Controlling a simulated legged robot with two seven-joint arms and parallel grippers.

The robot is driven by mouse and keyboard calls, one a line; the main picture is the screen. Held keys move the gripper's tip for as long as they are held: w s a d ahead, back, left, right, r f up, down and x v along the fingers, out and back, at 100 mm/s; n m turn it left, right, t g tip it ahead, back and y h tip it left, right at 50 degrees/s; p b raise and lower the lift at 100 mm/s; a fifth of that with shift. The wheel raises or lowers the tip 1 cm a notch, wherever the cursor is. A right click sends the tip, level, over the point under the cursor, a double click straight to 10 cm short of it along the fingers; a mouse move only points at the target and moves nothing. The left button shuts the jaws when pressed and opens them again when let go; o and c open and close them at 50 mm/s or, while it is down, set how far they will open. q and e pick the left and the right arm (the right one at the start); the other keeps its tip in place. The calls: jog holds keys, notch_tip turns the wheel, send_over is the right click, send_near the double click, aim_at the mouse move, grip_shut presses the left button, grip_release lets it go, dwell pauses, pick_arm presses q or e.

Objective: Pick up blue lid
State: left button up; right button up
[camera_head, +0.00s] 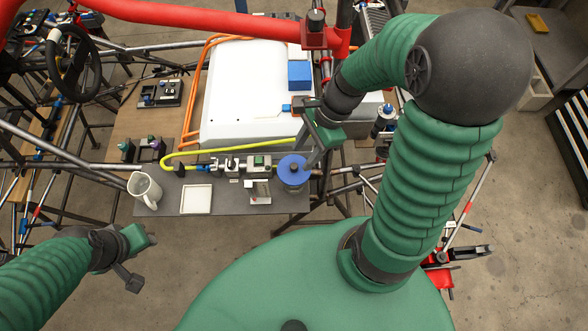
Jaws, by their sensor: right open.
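The blue lid (293,169) is a round disc near the right end of the dark grey board. It sits on top of a darker container, of which only a little shows below it. My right gripper (312,157) is open, reaching down from above right. Its fingers are right beside the lid's upper right edge; I cannot tell whether they touch it. My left gripper (138,262) is at the lower left, off the board and far from the lid. Its jaws are too unclear to judge.
A white jug (146,188) and a white square tray (196,199) stand left on the board. A large white box (250,95) lies farther back. A red tube (180,16) crosses the top. Metal tubes surround the board.

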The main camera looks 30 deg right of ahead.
aim_at(294, 165)
jog(key=x, duration=0.3)
jog(key=w+x, duration=0.1)
jog(key=x, duration=0.1)
jog(key=shift+d+f, duration=0.2)
jog(key=shift+f, duration=0.1)
jog(key=shift+s+f, duration=0.2)
jog(key=shift+f, duration=0.1)
jog(key=shift+w+a, duration=0.2)
jog(key=shift+w, duration=0.05)
jog(key=c, duration=0.6)
jog(key=shift+s, duration=0.1)
grip_shut()
